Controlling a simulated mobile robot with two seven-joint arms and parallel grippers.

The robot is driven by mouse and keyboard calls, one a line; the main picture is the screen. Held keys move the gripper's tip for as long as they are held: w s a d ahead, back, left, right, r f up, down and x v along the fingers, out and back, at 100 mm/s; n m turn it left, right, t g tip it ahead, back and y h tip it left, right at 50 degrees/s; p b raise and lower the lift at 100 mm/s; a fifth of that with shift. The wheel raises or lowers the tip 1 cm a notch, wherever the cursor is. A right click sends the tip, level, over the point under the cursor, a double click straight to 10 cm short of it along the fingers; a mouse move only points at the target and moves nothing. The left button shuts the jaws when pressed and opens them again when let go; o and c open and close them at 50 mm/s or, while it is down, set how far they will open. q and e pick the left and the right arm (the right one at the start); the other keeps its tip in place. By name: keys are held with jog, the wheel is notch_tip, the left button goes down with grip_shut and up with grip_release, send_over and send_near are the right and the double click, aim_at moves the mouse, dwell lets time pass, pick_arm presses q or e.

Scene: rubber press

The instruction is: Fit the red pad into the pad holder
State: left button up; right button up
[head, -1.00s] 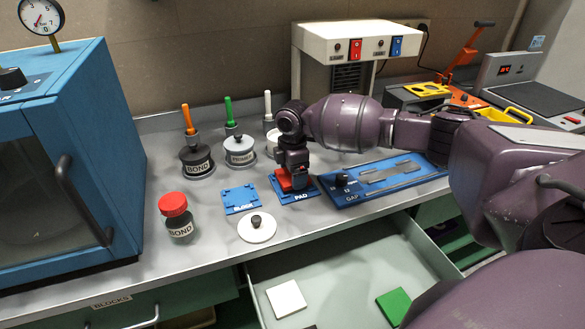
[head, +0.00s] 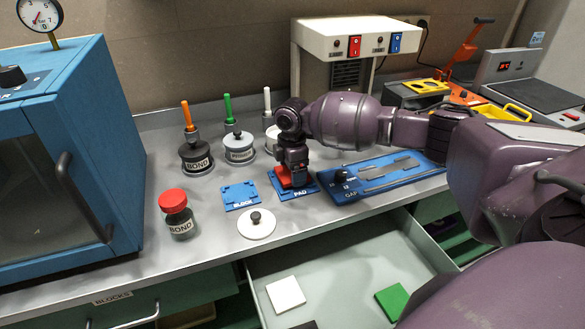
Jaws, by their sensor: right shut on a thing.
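The red pad (head: 284,182) is at the blue pad holder (head: 299,192), which is marked PAD and lies flat on the bench. My right gripper (head: 294,181) points down over the holder and is shut on the red pad. The gripper hides part of the pad, so I cannot tell whether it lies fully inside the holder. My left gripper is out of view.
The blue block holder (head: 240,196) lies left of the pad holder, with a white lid (head: 257,224) in front. A red-capped bond bottle (head: 177,213) stands farther left. The gap gauge (head: 380,177) lies to the right. An open drawer (head: 345,262) extends below the bench.

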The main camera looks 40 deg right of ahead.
jog(key=shift+f+p, duration=0.1)
jog(key=shift+p, duration=0.2)
dwell(0.8)
jog(key=shift+f, duration=0.1)
dwell(0.7)
dwell(0.7)
jog(key=shift+f+p, duration=0.15)
jog(key=shift+p, duration=0.3)
jog(key=o, duration=0.8)
